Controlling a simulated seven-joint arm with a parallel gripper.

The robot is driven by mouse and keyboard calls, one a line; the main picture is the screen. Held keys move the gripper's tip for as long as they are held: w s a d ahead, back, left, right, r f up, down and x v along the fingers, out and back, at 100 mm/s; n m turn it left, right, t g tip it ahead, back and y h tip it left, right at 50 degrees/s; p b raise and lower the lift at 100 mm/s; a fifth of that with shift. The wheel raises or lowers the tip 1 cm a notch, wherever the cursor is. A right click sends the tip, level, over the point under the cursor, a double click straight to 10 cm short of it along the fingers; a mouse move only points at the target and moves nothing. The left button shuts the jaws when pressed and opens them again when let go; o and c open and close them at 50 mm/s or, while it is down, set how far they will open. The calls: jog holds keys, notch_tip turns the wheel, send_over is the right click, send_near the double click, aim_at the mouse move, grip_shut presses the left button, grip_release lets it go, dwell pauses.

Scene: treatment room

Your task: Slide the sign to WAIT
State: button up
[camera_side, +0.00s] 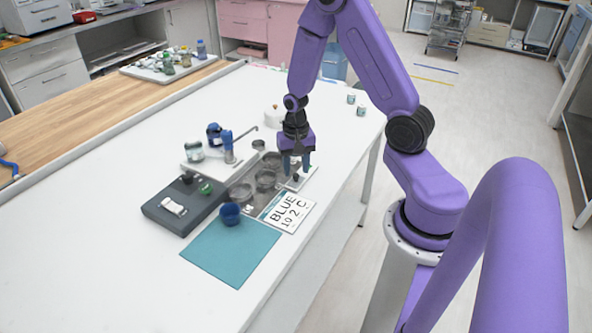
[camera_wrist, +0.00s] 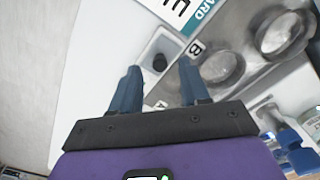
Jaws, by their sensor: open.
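No lettering reading WAIT is legible. A dark grey box (camera_side: 180,213) at the left carries a white piece (camera_side: 173,207), a green knob (camera_side: 205,188) and a dark knob; whether the white piece is the sign I cannot tell. My gripper (camera_side: 296,170) is open, pointing down over a small white holder (camera_side: 306,177) at the right end of the metal tray.
A metal tray (camera_side: 250,203) with round dishes lies left of my gripper. Bottles and a blue-handled device (camera_side: 229,150) stand behind. The table's left front is clear.

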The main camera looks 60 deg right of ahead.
jog(key=shift+f, duration=0.85)
grip_shut()
jog(key=shift+d, duration=3.45)
grip_release()
notch_tip(320, 180, up, 17)
jog(key=shift+r, duration=0.2)
